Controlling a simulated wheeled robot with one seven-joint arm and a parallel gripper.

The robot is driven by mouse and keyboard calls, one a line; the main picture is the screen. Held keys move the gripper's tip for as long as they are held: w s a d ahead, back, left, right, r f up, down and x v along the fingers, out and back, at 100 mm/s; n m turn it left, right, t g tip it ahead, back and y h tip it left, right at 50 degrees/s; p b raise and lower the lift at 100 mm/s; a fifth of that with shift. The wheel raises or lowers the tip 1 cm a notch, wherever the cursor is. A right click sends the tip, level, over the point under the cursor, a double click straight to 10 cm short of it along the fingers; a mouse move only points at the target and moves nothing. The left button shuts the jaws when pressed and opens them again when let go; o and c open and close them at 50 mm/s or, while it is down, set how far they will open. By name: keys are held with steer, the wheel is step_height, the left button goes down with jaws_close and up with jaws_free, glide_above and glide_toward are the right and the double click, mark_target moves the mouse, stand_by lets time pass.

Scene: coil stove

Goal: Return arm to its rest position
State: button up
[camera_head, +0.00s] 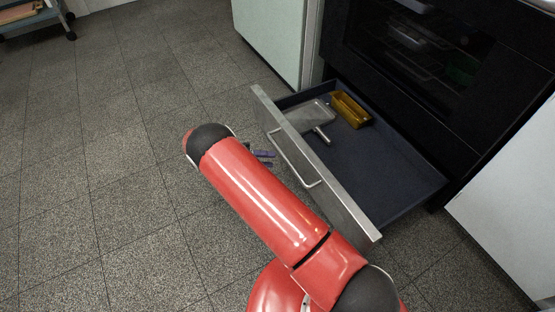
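My red arm (265,200) reaches from the bottom of the head view up and left, ending in a black joint near the drawer's left side. My gripper is mostly hidden behind the arm. Only small purple and dark parts (263,155) show just right of the black joint, and they may belong to it. I cannot tell whether it is open or shut, or whether it holds anything.
A drawer (395,190) under the black oven (415,50) is pulled open, with a metal handle (290,160) on its front. Inside lie a grey pan-like item (310,116) and a yellow tray (350,110). White cabinets stand either side.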

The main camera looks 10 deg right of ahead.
steer(key=shift+a+r, duration=0.15)
steer(key=shift+a, duration=0.5)
steer(key=s+d+r+m+y+p, duration=0.25)
steer(key=r+m, duration=0.35)
steer(key=r, duration=0.4)
steer(key=s+d+r+m+g+y+p, duration=0.1)
steer(key=s+d+r+m+y, duration=0.25)
steer(key=r+m, duration=0.45)
steer(key=s+d+r+m+y+p, duration=0.15)
steer(key=r+m+y, duration=0.25)
steer(key=r, duration=0.9)
steer(key=s+d+r+m+t+y+p, duration=0.1)
steer(key=s+r+m+t+y+p, duration=0.1)
steer(key=s+r+m, duration=0.4)
steer(key=s+d+r+m+t+y+p, duration=0.1)
steer(key=s+r+m+t+y+p, duration=0.1)
steer(key=s+r+m+t+y, duration=0.2)
steer(key=s+r+m+t, duration=0.1)
steer(key=s+r+m, duration=0.2)
steer(key=s+m, duration=0.5)
steer(key=shift+s+d, duration=0.4)
steer(key=shift+s, duration=0.8)
